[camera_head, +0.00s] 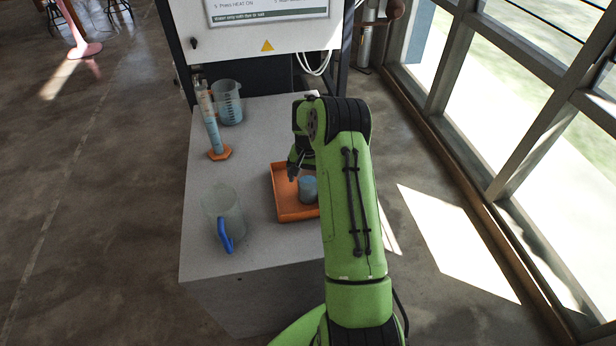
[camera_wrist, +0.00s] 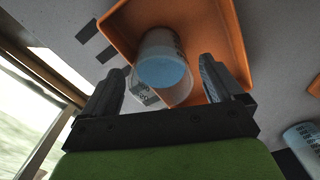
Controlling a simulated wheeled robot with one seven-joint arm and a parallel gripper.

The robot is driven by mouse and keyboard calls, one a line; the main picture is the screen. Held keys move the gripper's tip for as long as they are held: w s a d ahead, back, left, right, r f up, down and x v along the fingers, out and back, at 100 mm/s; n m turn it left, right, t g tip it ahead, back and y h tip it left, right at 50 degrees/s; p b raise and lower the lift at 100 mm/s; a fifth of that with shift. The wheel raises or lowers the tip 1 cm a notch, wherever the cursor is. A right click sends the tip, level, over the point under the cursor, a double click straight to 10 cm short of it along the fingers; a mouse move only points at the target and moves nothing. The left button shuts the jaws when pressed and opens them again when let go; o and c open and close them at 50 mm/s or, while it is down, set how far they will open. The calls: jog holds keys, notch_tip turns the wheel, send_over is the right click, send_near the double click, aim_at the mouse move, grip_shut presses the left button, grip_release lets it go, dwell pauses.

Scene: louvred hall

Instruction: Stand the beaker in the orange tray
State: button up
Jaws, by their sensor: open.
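A small clear beaker (camera_head: 308,188) with blue liquid stands upright in the orange tray (camera_head: 284,208), toward the tray's right side in the head view. In the wrist view the beaker (camera_wrist: 161,72) appears between my two fingers, against the tray's orange floor (camera_wrist: 205,30). My gripper (camera_head: 294,172) is just behind and above the beaker in the head view. In the wrist view my gripper (camera_wrist: 162,80) is open, with a gap visible between each finger and the beaker. My arm hides the tray's right part in the head view.
A clear jug (camera_head: 222,207) with a blue handle stands left of the tray on the grey worktop (camera_head: 262,250). A tall cylinder (camera_head: 211,125) on an orange foot and another beaker (camera_head: 229,103) stand farther back. A machine panel (camera_head: 262,35) rises behind.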

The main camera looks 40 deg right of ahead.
notch_tip(320, 180, up, 12)
jog(key=p, duration=0.1)
jog(key=s+a+r+n+t+h, duration=0.15)
jog(key=s+a+r+n, duration=0.4)
jog(key=a+r, duration=0.85)
jog(key=s+a+r+n+t, duration=0.1)
jog(key=s+a, duration=0.4)
jog(key=s, duration=0.5)
jog(key=s+a+r+n+t+y, duration=0.1)
jog(key=s+a+n+t, duration=0.2)
jog(key=s, duration=0.8)
jog(key=shift+s+a+r, duration=0.15)
jog(key=shift+a+r, duration=0.05)
jog(key=shift+a, duration=0.8)
jog(key=shift+y, duration=0.25)
